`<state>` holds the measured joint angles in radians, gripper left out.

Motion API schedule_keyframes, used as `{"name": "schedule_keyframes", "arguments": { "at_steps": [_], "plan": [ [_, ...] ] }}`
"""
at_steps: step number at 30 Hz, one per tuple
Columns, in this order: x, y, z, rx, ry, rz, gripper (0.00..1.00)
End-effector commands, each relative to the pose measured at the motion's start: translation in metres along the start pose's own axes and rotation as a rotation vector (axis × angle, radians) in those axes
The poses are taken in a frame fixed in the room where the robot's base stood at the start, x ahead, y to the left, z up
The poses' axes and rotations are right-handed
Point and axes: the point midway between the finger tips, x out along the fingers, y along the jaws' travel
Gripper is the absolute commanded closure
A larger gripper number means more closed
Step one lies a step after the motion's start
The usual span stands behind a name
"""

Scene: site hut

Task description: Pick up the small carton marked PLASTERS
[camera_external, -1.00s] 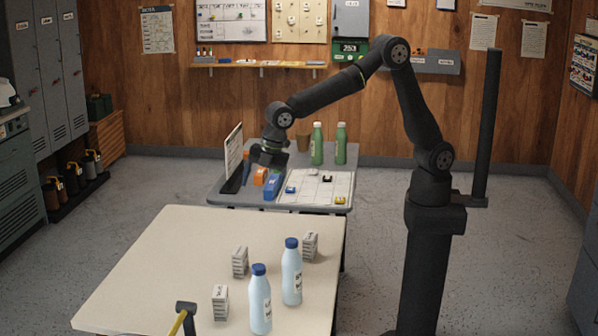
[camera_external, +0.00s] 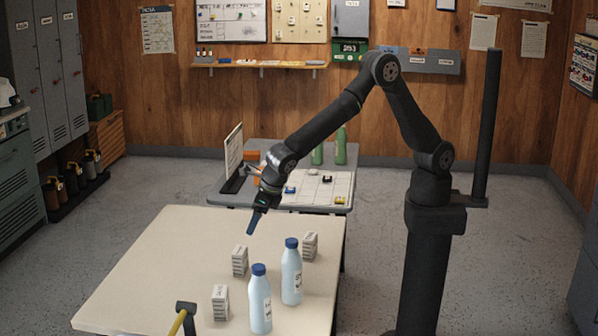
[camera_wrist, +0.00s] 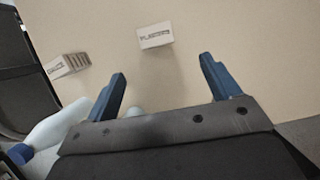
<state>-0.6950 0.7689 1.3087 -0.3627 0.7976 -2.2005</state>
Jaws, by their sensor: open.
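The small white carton marked PLASTERS (camera_wrist: 155,36) is on the cream table top in the wrist view, ahead of my fingers and apart from them. In the external view three similar small cartons stand on the front table: one left of the bottles (camera_external: 240,262), one nearer the front (camera_external: 220,303) and one at the right (camera_external: 309,246). Their print is too small there to tell which is PLASTERS. My gripper (camera_external: 253,222) is above the far part of this table, pointing down. In the wrist view its blue fingers (camera_wrist: 166,88) are open with nothing between them.
Two pale blue bottles (camera_external: 291,272) (camera_external: 260,300) stand beside the cartons. Another carton (camera_wrist: 68,66) and a bottle (camera_wrist: 50,132) are left in the wrist view. A hammer (camera_external: 186,312) is at the front edge. The left of the cream table (camera_external: 150,270) is clear.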

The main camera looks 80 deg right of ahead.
Motion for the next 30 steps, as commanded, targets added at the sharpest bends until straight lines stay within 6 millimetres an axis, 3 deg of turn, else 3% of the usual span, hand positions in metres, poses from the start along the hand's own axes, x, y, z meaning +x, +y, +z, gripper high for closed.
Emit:
{"name": "schedule_keyframes", "arguments": {
  "at_steps": [9, 20, 30],
  "plan": [
    [0.067, 0.0, 0.0, 0.002, 0.001, -0.001, 0.18],
    [0.097, 0.001, 0.001, 0.004, 0.0, 0.001, 0.18],
    [0.138, 0.006, 0.002, 0.003, 0.0, 0.001, 0.18]
  ]
}}
